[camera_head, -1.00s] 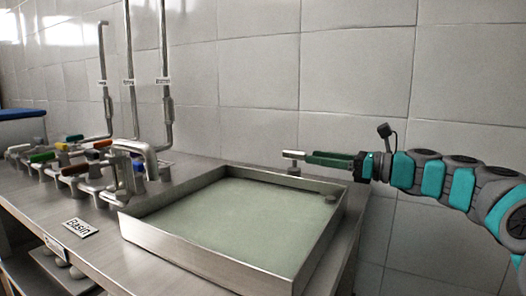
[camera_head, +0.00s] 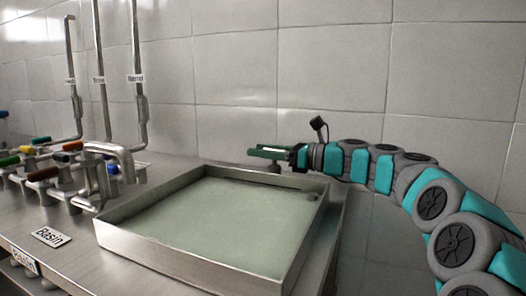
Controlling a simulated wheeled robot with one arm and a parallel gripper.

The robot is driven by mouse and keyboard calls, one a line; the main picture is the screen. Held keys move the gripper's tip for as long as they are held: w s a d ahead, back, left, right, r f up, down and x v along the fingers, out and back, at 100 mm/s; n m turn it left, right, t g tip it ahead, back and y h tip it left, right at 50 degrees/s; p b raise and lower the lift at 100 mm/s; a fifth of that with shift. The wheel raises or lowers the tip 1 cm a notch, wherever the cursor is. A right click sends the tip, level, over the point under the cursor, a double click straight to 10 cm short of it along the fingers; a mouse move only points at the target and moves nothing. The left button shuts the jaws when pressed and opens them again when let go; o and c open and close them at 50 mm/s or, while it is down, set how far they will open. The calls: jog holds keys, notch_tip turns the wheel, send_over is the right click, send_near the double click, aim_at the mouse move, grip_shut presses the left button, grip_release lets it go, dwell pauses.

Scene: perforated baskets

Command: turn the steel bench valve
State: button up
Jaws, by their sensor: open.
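The fingers are open, one behind the other.
A shallow steel basin (camera_head: 112,247) of pale green liquid stands in front of the valve. Pipes and several coloured-handled valves (camera_head: 45,174) crowd the left of the bench. A tiled wall (camera_head: 330,70) rises close behind my arm.

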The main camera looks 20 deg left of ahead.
grip_shut()
dwell(0.3)
dwell(0.3)
